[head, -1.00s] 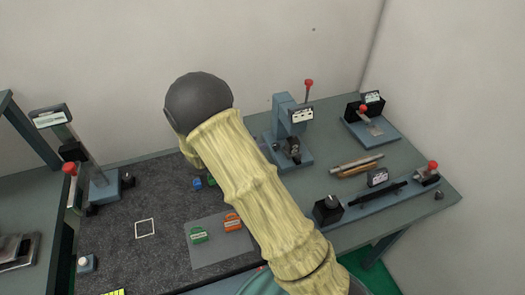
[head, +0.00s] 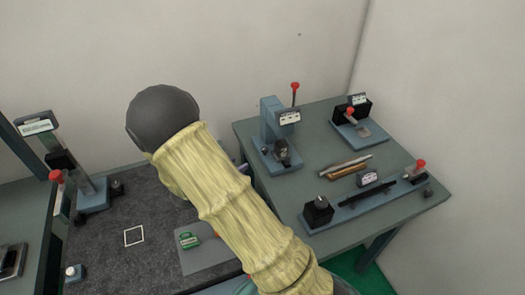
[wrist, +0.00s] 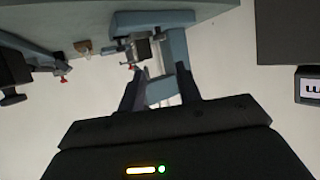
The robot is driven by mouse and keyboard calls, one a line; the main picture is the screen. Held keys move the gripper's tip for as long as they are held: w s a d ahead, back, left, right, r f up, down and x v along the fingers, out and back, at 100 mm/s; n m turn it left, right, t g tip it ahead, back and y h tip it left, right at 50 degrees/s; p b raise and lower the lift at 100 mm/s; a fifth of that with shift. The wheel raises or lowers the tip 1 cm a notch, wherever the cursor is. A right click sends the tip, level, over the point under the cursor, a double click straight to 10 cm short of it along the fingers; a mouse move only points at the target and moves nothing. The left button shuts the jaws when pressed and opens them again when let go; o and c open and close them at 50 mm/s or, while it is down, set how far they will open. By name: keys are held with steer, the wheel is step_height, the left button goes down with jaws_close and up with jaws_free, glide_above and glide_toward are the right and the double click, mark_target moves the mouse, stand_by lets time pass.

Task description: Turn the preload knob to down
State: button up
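No label I can read marks the preload knob, so I cannot tell which one it is. A black block with a knob on top (head: 318,209) stands at the near-left end of a blue rail fixture on the right table. A tall blue fixture (head: 272,125) with a red-tipped lever and a small dark clamp-like part stands behind it. A left post fixture (head: 92,197) has a small dark knob at its base. My gripper (wrist: 160,88) shows in the wrist view with its two dark fingers apart and nothing between them. In the head view my arm hides it.
A red-ended slide (head: 421,166) ends the rail. A small fixture (head: 362,128) with a black block sits at the back right. Rods (head: 345,167) lie between. A green block (head: 190,240) lies on a grey mat. The dark left worktop has bare room around a white square outline (head: 134,236).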

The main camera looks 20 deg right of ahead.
mark_target(263, 150)
steer(key=p+x, duration=0.2)
steer(key=x, duration=1.2)
steer(key=shift+s+d, duration=0.1)
steer(key=shift+w+d+f, duration=0.3)
steer(key=shift+w+d, duration=0.1)
steer(key=shift+d, duration=0.1)
steer(key=shift+w, duration=0.1)
steer(key=shift+c, duration=0.2)
steer(key=c, duration=0.3)
steer(key=shift+d, duration=0.15)
steer(key=c, duration=0.3)
